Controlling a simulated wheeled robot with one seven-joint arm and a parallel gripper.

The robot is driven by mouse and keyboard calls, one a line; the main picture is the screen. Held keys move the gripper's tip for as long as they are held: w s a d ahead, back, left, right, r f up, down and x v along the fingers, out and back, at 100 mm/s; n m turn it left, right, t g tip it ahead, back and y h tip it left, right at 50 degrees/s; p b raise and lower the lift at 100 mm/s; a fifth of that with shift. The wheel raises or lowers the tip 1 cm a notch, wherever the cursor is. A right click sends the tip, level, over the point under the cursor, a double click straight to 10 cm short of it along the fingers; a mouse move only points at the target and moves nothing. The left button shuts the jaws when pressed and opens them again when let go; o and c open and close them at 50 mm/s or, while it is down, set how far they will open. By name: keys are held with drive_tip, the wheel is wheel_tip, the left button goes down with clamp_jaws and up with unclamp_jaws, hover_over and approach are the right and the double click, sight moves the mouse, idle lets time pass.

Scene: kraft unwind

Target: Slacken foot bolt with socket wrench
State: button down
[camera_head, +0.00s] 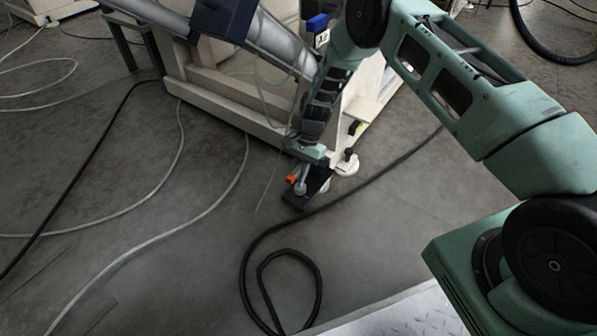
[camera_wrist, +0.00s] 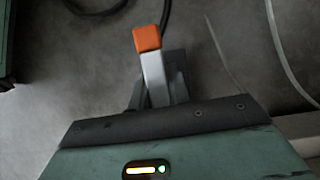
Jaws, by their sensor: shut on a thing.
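My gripper (camera_head: 309,185) is low by the front corner of the cream machine frame (camera_head: 225,105), with its dark fingers close to the floor. It is shut on the socket wrench (camera_wrist: 153,76), a silver bar with an orange end that sticks out between the dark fingers in the wrist view. In the head view the wrench's orange end (camera_head: 291,179) shows left of the fingers. A pale round foot (camera_head: 347,167) with a dark upright stud is just right of my gripper. The foot bolt and the wrench's socket end are hidden or too small to make out, so I cannot tell whether they are engaged.
A black hose (camera_head: 243,275) loops over the floor in front of the gripper. Pale cables (camera_head: 150,246) run across the floor at the left. A metal plate (camera_head: 395,318) is at the lower right. The floor between the cables is open.

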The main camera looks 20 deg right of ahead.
drive_tip(key=shift+r, duration=0.2)
drive_tip(key=shift+r+p, duration=2.2)
drive_tip(key=shift+r, duration=0.2)
